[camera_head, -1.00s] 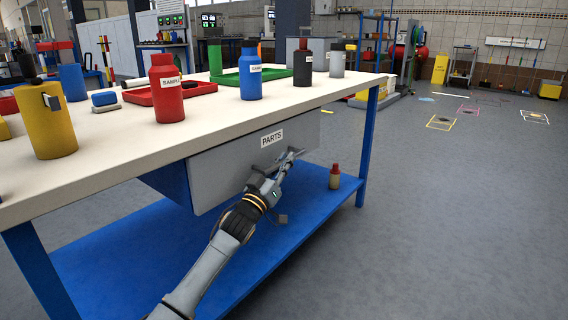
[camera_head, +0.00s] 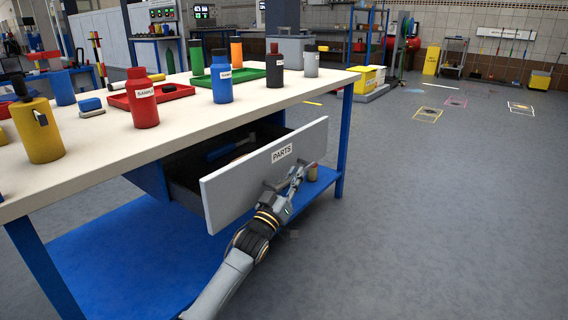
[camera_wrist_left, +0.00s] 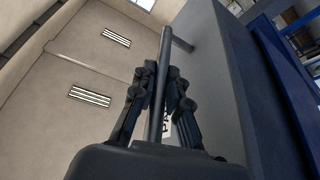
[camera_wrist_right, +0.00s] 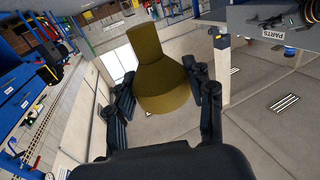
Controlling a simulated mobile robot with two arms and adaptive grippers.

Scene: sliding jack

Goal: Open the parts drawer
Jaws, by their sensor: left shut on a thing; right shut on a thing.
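The parts drawer (camera_head: 240,190) under the workbench stands partly open, its grey front bearing a PARTS label. Its dark interior shows a blue-handled thing (camera_head: 225,149) and a brownish item. My left gripper (camera_head: 287,183) is at the front of the drawer. In the left wrist view its fingers (camera_wrist_left: 160,100) are shut around the dark handle bar (camera_wrist_left: 163,75), beside the grey drawer front (camera_wrist_left: 210,90). In the right wrist view my right gripper (camera_wrist_right: 166,95) is shut on a dark-yellow bottle-shaped thing (camera_wrist_right: 160,75). My right gripper does not show in the head view.
The workbench top (camera_head: 120,145) carries a red bottle (camera_head: 142,98), a blue bottle (camera_head: 221,80), a yellow container (camera_head: 36,130) and trays.

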